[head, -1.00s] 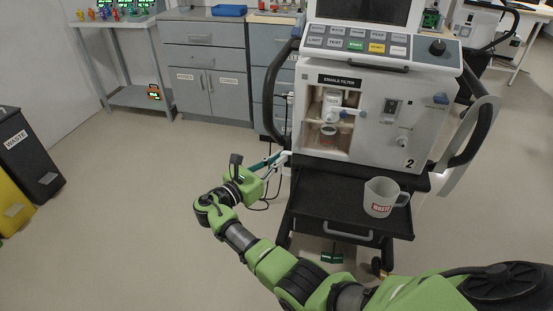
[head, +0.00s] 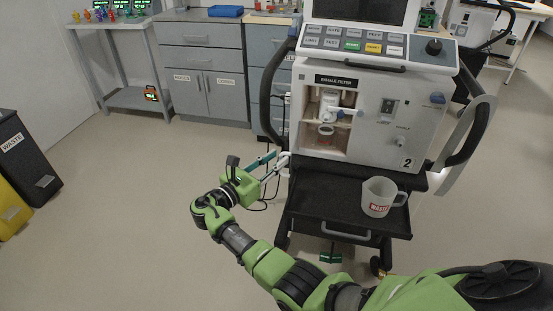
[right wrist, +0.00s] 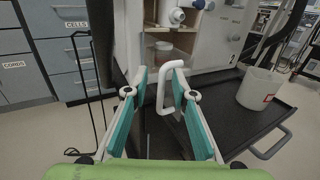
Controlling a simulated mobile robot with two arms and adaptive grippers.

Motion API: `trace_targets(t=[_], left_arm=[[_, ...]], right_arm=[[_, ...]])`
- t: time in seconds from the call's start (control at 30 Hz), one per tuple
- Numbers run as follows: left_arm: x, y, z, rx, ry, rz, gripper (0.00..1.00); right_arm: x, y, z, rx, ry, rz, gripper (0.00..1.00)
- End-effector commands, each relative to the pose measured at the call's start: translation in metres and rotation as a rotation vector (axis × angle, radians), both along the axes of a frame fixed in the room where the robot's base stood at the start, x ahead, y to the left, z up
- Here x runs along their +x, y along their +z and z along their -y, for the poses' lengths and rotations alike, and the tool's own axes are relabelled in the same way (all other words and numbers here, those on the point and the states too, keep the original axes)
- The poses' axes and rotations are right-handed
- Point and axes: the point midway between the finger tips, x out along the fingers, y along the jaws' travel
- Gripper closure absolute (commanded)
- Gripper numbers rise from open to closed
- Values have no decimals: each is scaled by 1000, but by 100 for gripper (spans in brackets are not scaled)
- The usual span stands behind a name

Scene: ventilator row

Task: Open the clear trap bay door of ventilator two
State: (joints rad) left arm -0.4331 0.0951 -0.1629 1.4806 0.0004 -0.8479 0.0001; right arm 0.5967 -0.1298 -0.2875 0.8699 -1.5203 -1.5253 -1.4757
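Ventilator two (head: 385,150) faces me, its exhale filter bay (head: 340,143) at the left of its front. I cannot make out the clear door pane itself. A white D-shaped handle (right wrist: 161,92) stands in front of and below the bay in the right wrist view; in the head view the handle (head: 283,160) is left of the bay. My right gripper (head: 268,163) is at this handle. In the right wrist view its teal fingers (right wrist: 158,84) are apart, with the handle's bar between them; I cannot tell whether they touch it. My left gripper is out of view.
A white jug (head: 378,198) marked waste stands on the ventilator's black tray (head: 325,205), right of my right gripper. A black side rail (head: 272,95) rises behind the gripper. Grey cabinets (head: 205,95) stand at the back.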

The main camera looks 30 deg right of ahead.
Motion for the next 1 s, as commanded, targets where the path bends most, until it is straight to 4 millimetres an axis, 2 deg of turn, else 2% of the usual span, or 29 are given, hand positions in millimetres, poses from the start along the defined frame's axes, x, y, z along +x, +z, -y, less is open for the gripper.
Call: trace_targets(t=[0.2,0.4,1.0], left_arm=[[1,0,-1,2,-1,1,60],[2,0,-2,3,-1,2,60],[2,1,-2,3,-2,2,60]], right_arm=[[-12,0,-35,1,2,0,76],[-21,0,-58,0,0,1,76],[-24,-3,-62,5,3,0,76]])
